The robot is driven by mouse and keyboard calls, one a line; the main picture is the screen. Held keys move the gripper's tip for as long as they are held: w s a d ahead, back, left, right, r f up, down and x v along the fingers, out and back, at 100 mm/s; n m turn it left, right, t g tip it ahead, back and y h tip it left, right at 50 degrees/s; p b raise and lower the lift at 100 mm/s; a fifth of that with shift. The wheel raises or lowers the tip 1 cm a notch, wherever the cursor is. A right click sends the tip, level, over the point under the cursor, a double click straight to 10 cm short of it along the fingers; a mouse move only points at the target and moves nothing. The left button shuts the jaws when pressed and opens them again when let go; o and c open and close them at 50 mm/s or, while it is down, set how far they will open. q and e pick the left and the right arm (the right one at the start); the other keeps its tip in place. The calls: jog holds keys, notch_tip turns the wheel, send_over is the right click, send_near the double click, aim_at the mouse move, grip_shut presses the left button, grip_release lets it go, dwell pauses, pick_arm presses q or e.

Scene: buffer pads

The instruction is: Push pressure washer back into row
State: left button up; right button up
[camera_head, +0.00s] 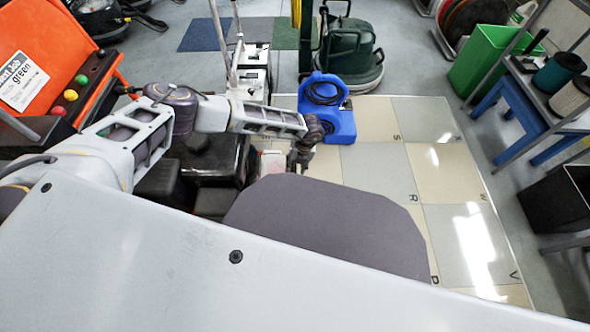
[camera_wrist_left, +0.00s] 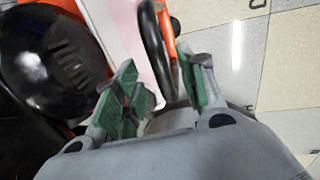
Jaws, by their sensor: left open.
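My left gripper (camera_head: 302,158) reaches in from the left, pointing down over the tiled floor. My right gripper is out of view.
A blue machine with a coiled cable (camera_head: 330,122) stands just beyond the gripper. A green machine (camera_head: 345,50) and a white-and-black one (camera_head: 250,75) stand behind. A dark machine (camera_head: 212,160) is left. Bare tiles (camera_head: 440,165) lie right, before a green bin (camera_head: 482,62).

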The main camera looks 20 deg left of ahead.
pick_arm(q)
jog(key=shift+a+f+b, duration=0.2)
jog(key=shift+f+b, duration=0.25)
jog(key=shift+f, duration=0.7)
grip_shut()
